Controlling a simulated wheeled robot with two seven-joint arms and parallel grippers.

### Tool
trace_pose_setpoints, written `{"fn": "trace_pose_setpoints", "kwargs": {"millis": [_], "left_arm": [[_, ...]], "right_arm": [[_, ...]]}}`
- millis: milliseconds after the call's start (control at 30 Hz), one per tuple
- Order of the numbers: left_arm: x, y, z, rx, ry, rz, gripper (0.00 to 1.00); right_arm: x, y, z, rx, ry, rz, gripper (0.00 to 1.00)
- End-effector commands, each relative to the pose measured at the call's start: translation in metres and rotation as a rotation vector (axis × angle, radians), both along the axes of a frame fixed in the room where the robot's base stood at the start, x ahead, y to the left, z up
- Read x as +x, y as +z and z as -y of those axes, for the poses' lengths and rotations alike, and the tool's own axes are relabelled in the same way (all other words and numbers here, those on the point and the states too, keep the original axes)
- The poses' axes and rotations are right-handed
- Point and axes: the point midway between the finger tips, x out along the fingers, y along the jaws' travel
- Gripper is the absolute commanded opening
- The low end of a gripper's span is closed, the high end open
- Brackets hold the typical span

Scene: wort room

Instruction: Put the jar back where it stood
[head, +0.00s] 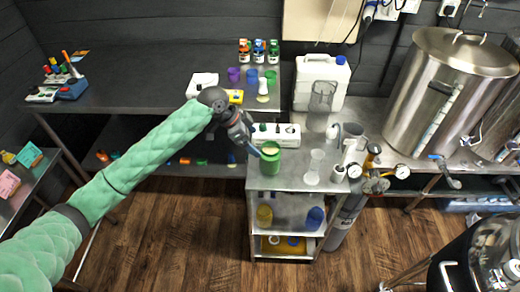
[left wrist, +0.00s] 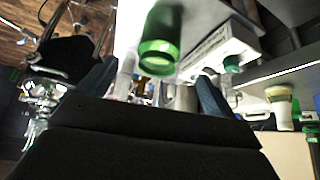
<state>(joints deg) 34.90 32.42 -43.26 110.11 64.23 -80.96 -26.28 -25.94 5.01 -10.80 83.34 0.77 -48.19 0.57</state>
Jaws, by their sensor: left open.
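A green jar (head: 270,158) stands upright on the steel top of the small cart (head: 290,183), near its left edge. In the left wrist view the green jar (left wrist: 160,40) shows above the gap between my fingers. My left gripper (head: 251,153) is just left of the jar in the head view, its fingers angled down towards it. In the left wrist view the dark blue fingers of the left gripper (left wrist: 152,88) are spread apart with nothing between them. Whether a finger touches the jar I cannot tell. My right gripper is not in view.
A white rack (head: 275,135) sits right behind the jar. A clear flask (head: 314,167), a clear cylinder (head: 320,100) and gauges stand to its right. A white canister (head: 321,82) is behind. The dark bench (head: 130,70) at left has a wide bare stretch.

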Motion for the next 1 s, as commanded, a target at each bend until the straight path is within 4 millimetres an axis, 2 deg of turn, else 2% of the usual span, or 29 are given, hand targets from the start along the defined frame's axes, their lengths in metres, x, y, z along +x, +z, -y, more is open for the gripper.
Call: {"fn": "trace_pose_setpoints", "kwargs": {"millis": [300, 867, 1000], "left_arm": [[-0.003, 0.019, -0.012, 0.000, -0.001, -0.001, 0.92], [-0.002, 0.020, -0.012, -0.003, 0.018, -0.011, 0.92], [0.009, 0.024, -0.008, -0.042, 0.110, 0.003, 0.92]], "right_arm": [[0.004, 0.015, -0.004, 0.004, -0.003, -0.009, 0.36], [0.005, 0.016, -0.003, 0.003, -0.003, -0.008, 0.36], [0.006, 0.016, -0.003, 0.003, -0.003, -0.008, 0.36]]}}
